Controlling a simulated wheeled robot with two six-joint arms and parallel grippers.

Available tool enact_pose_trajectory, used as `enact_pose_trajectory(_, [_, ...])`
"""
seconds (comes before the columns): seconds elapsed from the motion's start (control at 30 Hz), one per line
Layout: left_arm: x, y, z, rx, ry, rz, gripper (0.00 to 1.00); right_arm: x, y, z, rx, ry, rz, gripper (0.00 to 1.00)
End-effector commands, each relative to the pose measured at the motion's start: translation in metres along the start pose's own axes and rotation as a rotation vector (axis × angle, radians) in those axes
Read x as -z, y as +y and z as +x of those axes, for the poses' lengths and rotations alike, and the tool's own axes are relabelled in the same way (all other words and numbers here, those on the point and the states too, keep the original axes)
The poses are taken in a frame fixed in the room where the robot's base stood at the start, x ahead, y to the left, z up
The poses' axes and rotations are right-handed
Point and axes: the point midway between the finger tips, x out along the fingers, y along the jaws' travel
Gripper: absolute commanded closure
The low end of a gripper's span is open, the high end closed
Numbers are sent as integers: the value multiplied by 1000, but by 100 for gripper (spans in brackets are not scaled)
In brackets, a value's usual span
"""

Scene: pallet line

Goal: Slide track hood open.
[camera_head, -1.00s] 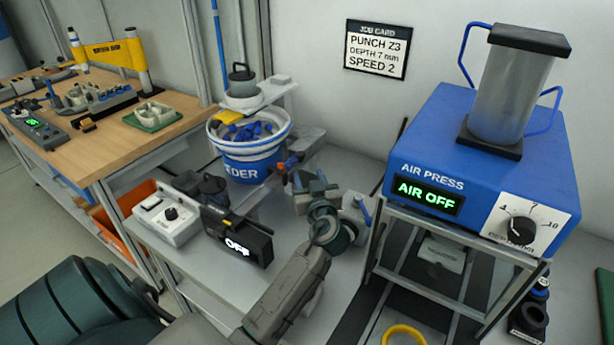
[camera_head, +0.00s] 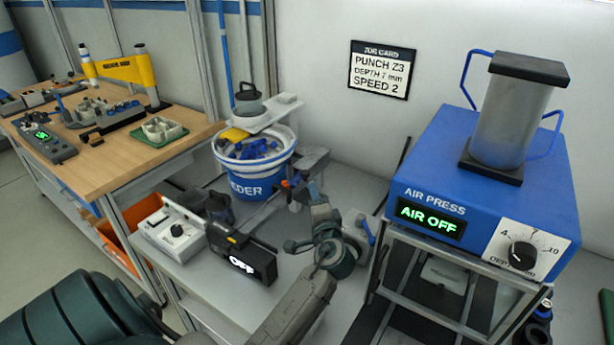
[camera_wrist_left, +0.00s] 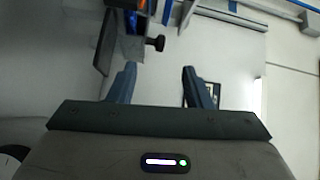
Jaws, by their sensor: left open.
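My left gripper (camera_head: 300,220) is open and empty above the grey bench, right of the feeder bowl (camera_head: 258,182). Its two dark fingers stand apart in the left wrist view (camera_wrist_left: 158,85), with nothing between them. A grey track (camera_head: 262,212) runs beside the bowl, partly hidden behind my gripper. I cannot tell for sure which part is the track hood. The left wrist view shows a dark knob (camera_wrist_left: 155,43) on a grey and blue part just beyond the left finger, apart from it. My right gripper is out of view.
A black box reading OFF (camera_head: 250,263) and a white control box (camera_head: 174,232) stand left of my gripper. The blue air press (camera_head: 440,180), on its metal frame, reads AIR OFF at right. A wooden workbench (camera_head: 110,165) is at far left.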

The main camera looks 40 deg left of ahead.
Motion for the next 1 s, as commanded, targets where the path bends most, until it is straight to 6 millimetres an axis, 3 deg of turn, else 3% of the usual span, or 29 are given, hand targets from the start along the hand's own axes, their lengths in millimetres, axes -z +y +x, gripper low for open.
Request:
enact_pose_trajectory(0.4, [0, -3, -8, -1, 0, 1073, 55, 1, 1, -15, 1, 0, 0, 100])
enact_pose_trajectory(0.6, [0, -3, -12, -1, 1, 1483, 55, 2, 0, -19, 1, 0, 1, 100])
enact_pose_trajectory(0.83, [0, -3, -11, 0, 1, 1677, 55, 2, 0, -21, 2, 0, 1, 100])
enact_pose_trajectory(1.0, [1, -6, 6, 3, -2, 1687, 55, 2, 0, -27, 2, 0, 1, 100])
